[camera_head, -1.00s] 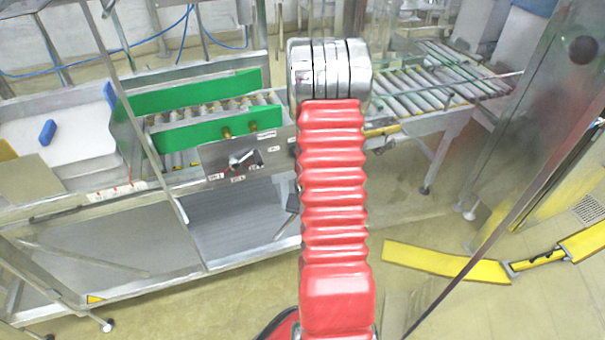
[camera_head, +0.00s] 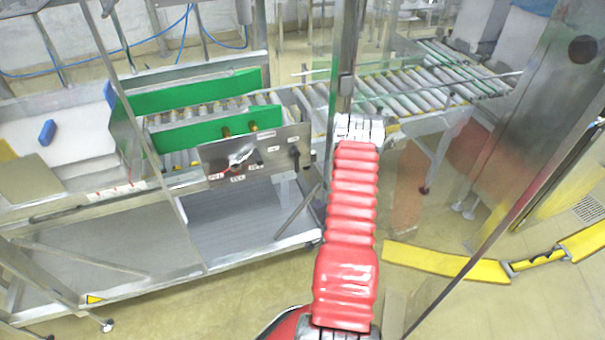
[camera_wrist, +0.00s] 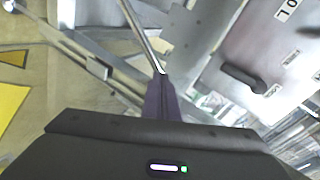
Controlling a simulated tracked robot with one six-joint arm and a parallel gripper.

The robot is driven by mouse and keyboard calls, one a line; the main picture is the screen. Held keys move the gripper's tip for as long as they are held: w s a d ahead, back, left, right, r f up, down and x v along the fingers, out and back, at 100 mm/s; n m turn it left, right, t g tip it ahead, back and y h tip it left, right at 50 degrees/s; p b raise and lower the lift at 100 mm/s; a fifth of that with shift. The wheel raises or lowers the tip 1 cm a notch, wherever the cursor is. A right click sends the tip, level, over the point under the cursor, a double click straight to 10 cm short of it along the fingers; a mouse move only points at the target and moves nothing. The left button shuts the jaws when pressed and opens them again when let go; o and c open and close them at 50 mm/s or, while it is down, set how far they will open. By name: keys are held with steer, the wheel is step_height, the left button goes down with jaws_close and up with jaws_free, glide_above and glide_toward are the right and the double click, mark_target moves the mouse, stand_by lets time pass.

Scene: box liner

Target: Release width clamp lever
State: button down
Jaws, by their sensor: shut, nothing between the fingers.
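A grey metal control panel (camera_head: 270,160) sits on the front of the machine, below green guide rails. A black lever (camera_head: 295,154) is at its right end, and a silver handle (camera_head: 239,160) with a red mark is near its left. I cannot read which one is the width clamp lever. In the wrist view a black lever (camera_wrist: 242,77) stands on a grey plate at the upper right. My gripper (camera_wrist: 160,92) is shut and empty, to the left of that lever and apart from it in the picture. The gripper itself does not show clearly in the head view.
Green guide rails (camera_head: 200,138) stand above the panel. A metal post (camera_head: 346,70) rises behind my arm. A roller conveyor (camera_head: 420,88) runs off to the right. A yellow floor barrier (camera_head: 440,262) lies at right. A thin rod (camera_wrist: 142,35) crosses near my fingers.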

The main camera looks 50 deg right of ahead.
step_height(320, 180, up, 8)
steer(key=w+d+m+t+h, duration=0.1)
steer(key=m+t+h, duration=0.1)
steer(key=m+t, duration=0.1)
steer(key=shift+w+r+m+t, duration=0.25)
steer(key=shift+w+m+t, duration=0.05)
steer(key=shift+w+t, duration=0.1)
steer(key=shift+d, duration=0.15)
